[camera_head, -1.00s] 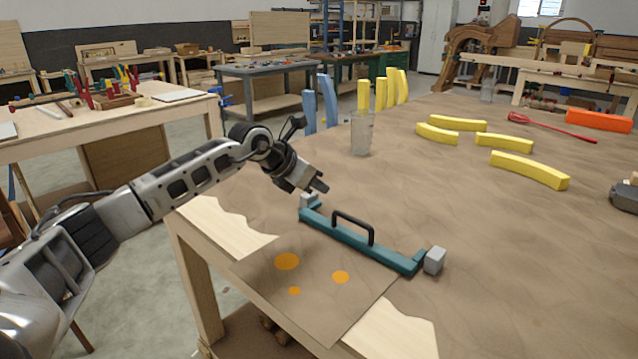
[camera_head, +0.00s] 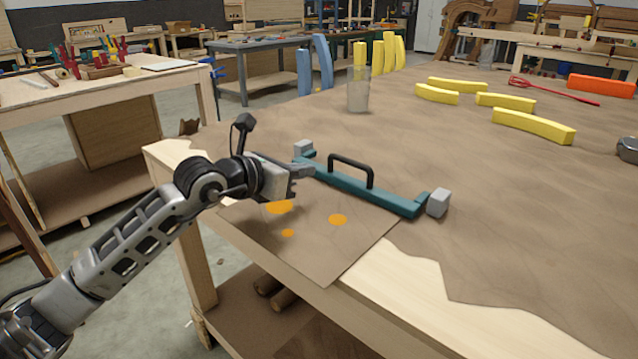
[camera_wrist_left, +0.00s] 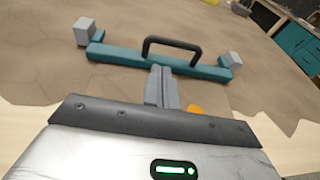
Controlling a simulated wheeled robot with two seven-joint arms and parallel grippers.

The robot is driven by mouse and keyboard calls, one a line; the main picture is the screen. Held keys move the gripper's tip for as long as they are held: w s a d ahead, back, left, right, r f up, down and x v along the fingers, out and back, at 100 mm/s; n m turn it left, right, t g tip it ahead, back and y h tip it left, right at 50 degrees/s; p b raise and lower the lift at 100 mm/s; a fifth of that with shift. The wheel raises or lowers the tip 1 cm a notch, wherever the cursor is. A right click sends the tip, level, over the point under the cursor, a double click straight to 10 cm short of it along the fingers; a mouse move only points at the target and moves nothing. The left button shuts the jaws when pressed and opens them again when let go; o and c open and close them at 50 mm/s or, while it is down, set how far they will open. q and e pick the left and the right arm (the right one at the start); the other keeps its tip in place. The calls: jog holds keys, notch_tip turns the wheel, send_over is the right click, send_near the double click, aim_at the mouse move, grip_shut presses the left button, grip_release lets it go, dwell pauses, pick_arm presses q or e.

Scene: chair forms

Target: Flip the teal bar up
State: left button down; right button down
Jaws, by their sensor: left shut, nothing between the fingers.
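The teal bar (camera_head: 392,200) lies low over the tabletop, with a black handle (camera_head: 352,166) arched above its middle. Short teal arms join its ends to two grey blocks, one at the left (camera_head: 303,148) and one at the right (camera_head: 438,203). My left gripper (camera_head: 306,171) is shut and empty, close to the bar's near side towards its left end. In the left wrist view, the shut fingers (camera_wrist_left: 161,86) point at the near side of the bar (camera_wrist_left: 118,54), below the handle (camera_wrist_left: 172,43). Whether they touch the bar I cannot tell. My right gripper is out of view.
A thin brown sheet (camera_head: 310,250) with orange spots (camera_head: 338,219) lies before the bar at the table edge. A clear glass (camera_head: 358,94) stands behind it. Several yellow curved pieces (camera_head: 533,126) lie further back. The sandy tabletop right of the bar is clear.

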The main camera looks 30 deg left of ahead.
pick_arm(q)
jog(key=shift+s+a+f+n+t+y+b, duration=0.15)
jog(key=shift+s+a+t+b, duration=0.15)
jog(key=shift+s, duration=0.3)
jog(key=shift+s+a+f+n+t+y+b, duration=0.1)
jog(key=shift+s+a+n+t+y+b, duration=0.1)
jog(key=shift+s+a, duration=0.3)
jog(key=shift+s+r, duration=0.25)
jog(key=shift+s, duration=0.2)
jog(key=shift+w, duration=0.1)
jog(key=shift+w, duration=0.25)
jog(key=p+x, duration=0.1)
jog(key=x, duration=0.7)
jog(key=shift+w+d+f, duration=0.1)
jog(key=shift+w+f, duration=0.1)
jog(key=shift+w, duration=0.5)
